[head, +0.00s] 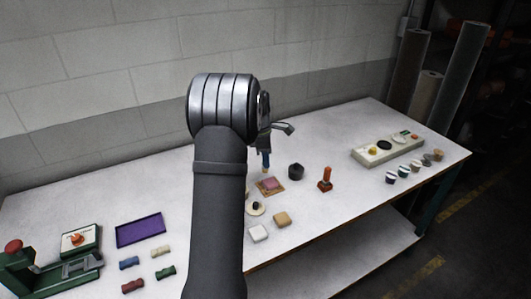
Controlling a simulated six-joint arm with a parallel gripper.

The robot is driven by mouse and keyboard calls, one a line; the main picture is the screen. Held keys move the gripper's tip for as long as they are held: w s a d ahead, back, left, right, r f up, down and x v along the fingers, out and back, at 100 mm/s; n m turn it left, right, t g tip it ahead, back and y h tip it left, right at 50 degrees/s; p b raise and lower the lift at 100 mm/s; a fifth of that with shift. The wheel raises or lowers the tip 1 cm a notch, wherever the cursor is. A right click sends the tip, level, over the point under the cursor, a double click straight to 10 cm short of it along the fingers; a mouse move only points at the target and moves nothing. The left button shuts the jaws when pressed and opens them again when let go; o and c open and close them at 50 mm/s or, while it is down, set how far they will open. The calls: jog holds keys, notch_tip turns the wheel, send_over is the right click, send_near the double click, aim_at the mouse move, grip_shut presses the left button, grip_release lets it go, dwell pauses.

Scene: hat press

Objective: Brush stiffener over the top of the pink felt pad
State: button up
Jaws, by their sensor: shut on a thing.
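The pink felt pad (270,183) lies on a small brown board (263,190) near the middle of the table. My gripper (266,148) is above the pad, partly hidden behind my arm, and is shut on a blue-handled brush (266,159). The brush hangs roughly upright with its tip down, just behind or above the pad's far edge. I cannot tell whether the tip touches the pad. A dark round pot (296,170) stands to the right of the pad; its contents are too small to make out.
An orange-handled tool (325,178) stands right of the pad. A purple tray (122,238) and a green press (45,277) are left; a long pale tray (370,158) is right.

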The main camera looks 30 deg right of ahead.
notch_tip(320, 180, down, 3)
jog(key=shift+f, duration=0.15)
jog(key=shift+s+f, duration=0.2)
jog(key=shift+f, duration=0.1)
jog(key=shift+s, duration=1.3)
jog(key=shift+w, duration=1.6)
jog(key=shift+s+d, duration=0.1)
jog(key=shift+d, duration=1.1)
jog(key=s, duration=0.3)
jog(key=shift+s+a, duration=0.1)
jog(key=shift+w, duration=1.55)
jog(key=shift+w+r, duration=0.15)
jog(key=shift+r, duration=0.05)
notch_tip(320, 180, up, 8)
jog(key=shift+f, duration=0.2)
